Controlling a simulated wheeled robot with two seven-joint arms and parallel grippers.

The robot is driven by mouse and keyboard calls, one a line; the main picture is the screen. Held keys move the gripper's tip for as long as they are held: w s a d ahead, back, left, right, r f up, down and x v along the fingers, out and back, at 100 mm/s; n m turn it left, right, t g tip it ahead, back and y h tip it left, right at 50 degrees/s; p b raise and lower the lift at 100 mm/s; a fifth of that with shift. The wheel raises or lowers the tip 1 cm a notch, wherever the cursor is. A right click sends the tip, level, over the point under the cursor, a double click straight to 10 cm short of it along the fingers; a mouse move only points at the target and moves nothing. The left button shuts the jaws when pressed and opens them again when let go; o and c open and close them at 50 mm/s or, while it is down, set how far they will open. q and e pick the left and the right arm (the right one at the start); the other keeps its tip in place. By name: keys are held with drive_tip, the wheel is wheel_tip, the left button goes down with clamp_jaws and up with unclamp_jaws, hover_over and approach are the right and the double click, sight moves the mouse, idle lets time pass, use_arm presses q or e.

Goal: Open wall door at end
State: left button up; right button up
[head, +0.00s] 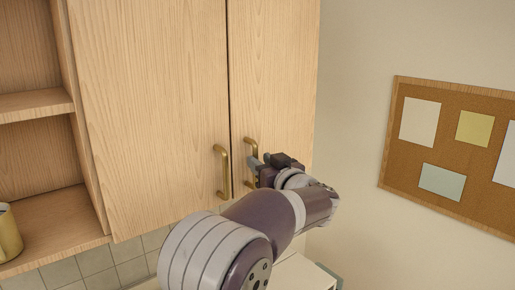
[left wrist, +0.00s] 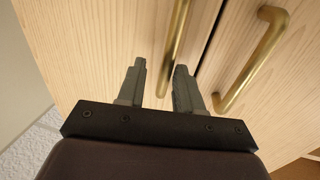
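A light wood wall cabinet has two closed doors side by side. The end door (head: 275,75) is on the right in the head view, with a vertical brass bar handle (head: 250,150) near its lower left edge. My left gripper (head: 258,162) is at this handle. In the left wrist view the two grey fingers (left wrist: 160,68) are apart, and the end door's handle (left wrist: 178,40) runs between them, seemingly closer to the right finger. A gap shows beside the left finger. Contact cannot be told. My right gripper is not in view.
The neighbouring door (head: 150,110) has its own brass handle (head: 222,172), close by; it also shows in the left wrist view (left wrist: 252,62). Open shelves (head: 40,105) with a brass-coloured cup (head: 9,235) are at left. A cork board (head: 395,150) hangs on the right wall.

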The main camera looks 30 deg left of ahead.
use_arm(q)
drive_tip(key=x, duration=0.2)
drive_tip(key=shift+a+r+p, duration=0.1)
drive_tip(key=shift+a+p, duration=0.2)
drive_tip(key=shift+s+a, duration=0.15)
drive_tip(key=shift+s, duration=0.05)
drive_tip(key=shift+s+r, duration=0.1)
drive_tip(key=shift+s, duration=0.1)
drive_tip(key=shift+w, duration=0.25)
clamp_jaws()
drive_tip(key=shift+s, duration=0.1)
